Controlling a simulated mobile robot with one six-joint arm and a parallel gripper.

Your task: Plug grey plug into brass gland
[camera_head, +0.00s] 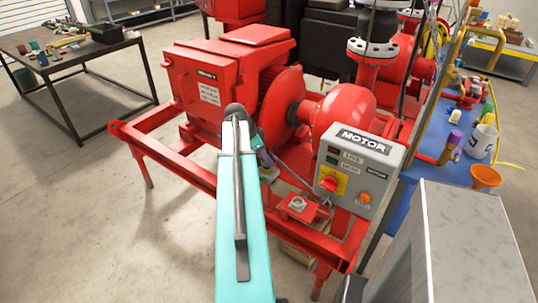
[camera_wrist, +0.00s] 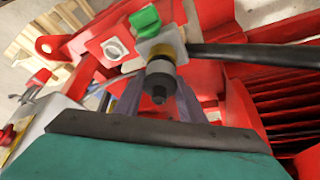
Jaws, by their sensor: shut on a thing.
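In the wrist view my gripper (camera_wrist: 157,92) has its two purplish fingers on either side of a dark grey cylindrical plug (camera_wrist: 160,82) and is shut on it. The plug's black end faces the camera. Just beyond it is a yellow brass-coloured ring, which looks like the brass gland (camera_wrist: 162,52), on a pale grey body. The plug lines up with this ring in the picture; I cannot tell whether it is inside, touching or apart. In the head view my arm hides most of the gripper and the plug.
A green knob (camera_wrist: 145,21) and a thick black bar or cable lie close by. A red plate with a pale ring (camera_wrist: 115,48) is to the left. The grey MOTOR control box (camera_head: 357,172) stands right of my gripper. Red pump frame rails (camera_head: 170,165) surround the area.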

